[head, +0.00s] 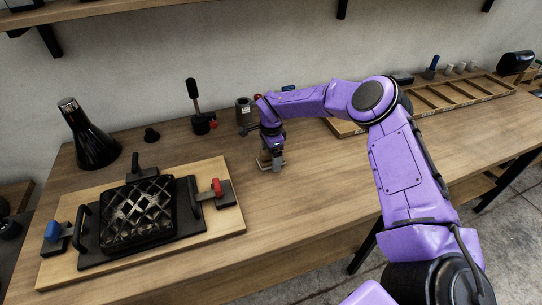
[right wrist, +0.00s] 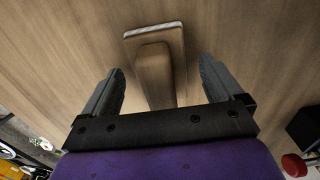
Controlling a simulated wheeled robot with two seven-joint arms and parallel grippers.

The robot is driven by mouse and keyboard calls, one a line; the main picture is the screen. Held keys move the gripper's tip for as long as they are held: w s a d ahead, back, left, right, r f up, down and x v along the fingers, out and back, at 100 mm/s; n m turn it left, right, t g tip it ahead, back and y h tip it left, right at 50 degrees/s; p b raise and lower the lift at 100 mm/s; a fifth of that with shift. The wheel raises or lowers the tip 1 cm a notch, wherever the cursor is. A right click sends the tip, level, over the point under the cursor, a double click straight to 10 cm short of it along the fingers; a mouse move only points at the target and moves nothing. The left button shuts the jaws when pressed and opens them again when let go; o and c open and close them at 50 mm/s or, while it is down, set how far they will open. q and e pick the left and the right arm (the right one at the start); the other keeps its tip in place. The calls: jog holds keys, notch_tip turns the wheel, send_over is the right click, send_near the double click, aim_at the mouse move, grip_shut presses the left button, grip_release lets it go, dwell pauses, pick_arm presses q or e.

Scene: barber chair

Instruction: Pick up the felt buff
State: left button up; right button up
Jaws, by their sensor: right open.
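The felt buff (right wrist: 153,62) is a brown block with a wider, pale-edged base, lying on the wooden table. In the right wrist view it lies between the two fingers of my right gripper (right wrist: 161,72), with a gap on each side. The fingers are open and hold nothing. In the head view my right gripper (head: 273,161) points down at the table's middle, and only a small part of the buff (head: 263,156) shows beside it. My left gripper is not in view.
A wooden board (head: 222,215) with a black clamped grid fixture (head: 138,212) is at the left. A black cone-shaped bottle (head: 90,140), a lever tool (head: 201,122) and a grey cylinder (head: 243,110) stand behind. A divided wooden tray (head: 450,97) lies at the right. The table's front middle is clear.

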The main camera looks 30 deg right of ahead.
aim_at(262, 163)
jog(key=c, duration=1.2)
notch_tip(262, 163, up, 3)
jog(key=shift+w+r+b, duration=0.1)
jog(key=shift+w+b, duration=0.05)
jog(key=shift+b, duration=0.35)
jog(key=a+r+b, duration=0.1)
jog(key=a+r, duration=0.1)
jog(key=a+r+b, duration=0.1)
jog(key=a+r, duration=0.1)
jog(key=shift+s, duration=0.4)
jog(key=a+r+b, duration=0.1)
jog(key=a+r, duration=0.1)
jog(key=a, duration=0.1)
jog(key=s+a+r, duration=0.1)
jog(key=a+r, duration=0.1)
jog(key=a, duration=0.1)
jog(key=a+r+b, duration=0.1)
jog(key=a, duration=0.3)
jog(key=shift+s+r+b, duration=0.35)
jog(key=shift+s+r, duration=0.05)
